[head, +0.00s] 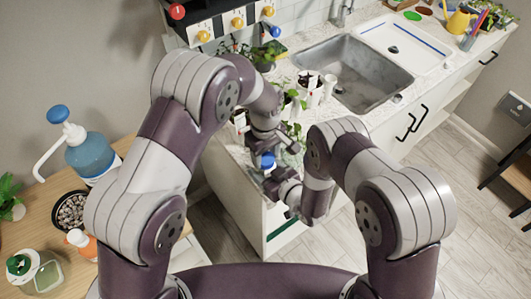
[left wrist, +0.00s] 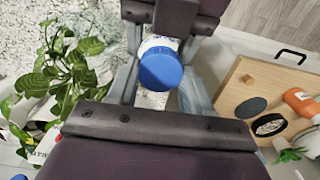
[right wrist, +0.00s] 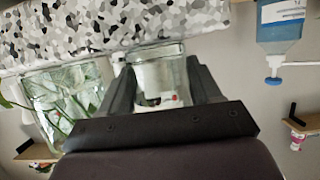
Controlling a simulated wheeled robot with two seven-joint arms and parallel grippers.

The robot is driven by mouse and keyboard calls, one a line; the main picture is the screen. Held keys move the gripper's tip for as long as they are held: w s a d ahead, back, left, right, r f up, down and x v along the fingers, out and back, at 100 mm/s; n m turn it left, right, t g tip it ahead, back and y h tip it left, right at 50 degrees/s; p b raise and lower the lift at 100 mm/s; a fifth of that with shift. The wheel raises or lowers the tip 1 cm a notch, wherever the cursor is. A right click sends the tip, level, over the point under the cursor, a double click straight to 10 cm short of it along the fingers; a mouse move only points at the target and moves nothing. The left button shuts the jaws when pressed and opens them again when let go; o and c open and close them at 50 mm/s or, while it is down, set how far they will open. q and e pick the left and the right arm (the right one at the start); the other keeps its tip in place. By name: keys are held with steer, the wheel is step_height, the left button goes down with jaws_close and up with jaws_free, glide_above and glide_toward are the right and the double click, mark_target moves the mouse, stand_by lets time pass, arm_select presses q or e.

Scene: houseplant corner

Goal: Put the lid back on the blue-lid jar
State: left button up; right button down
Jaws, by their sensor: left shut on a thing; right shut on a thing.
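The blue lid (head: 266,161) is between the fingers of my left gripper (head: 264,153), beside the counter edge. In the left wrist view the lid (left wrist: 160,69) is a round blue disc, with a pale, partly labelled jar (left wrist: 160,42) right against it. My right gripper (head: 278,184) comes in just below and is shut on the jar. In the right wrist view the clear glass jar (right wrist: 160,75) sits between its fingers (right wrist: 155,90). The lid is hidden there. I cannot tell whether the lid is seated on the rim or just apart from it.
Potted plants and white cups (head: 318,92) stand on the speckled counter (head: 290,68) behind the grippers, near the sink (head: 365,75). A leafy plant (left wrist: 70,75) is close to my left gripper. A wooden table at left holds a blue pump bottle (head: 90,157) and a pebble bowl (head: 72,209).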

arm_select(q)
steer(key=m, duration=0.9)
steer(key=shift+m, duration=0.4)
steer(key=m, duration=0.3)
steer(key=shift+m, duration=0.4)
steer(key=m, duration=1.4)
steer(key=shift+f, duration=0.1)
steer(key=o, duration=1.2)
steer(key=shift+c, duration=0.2)
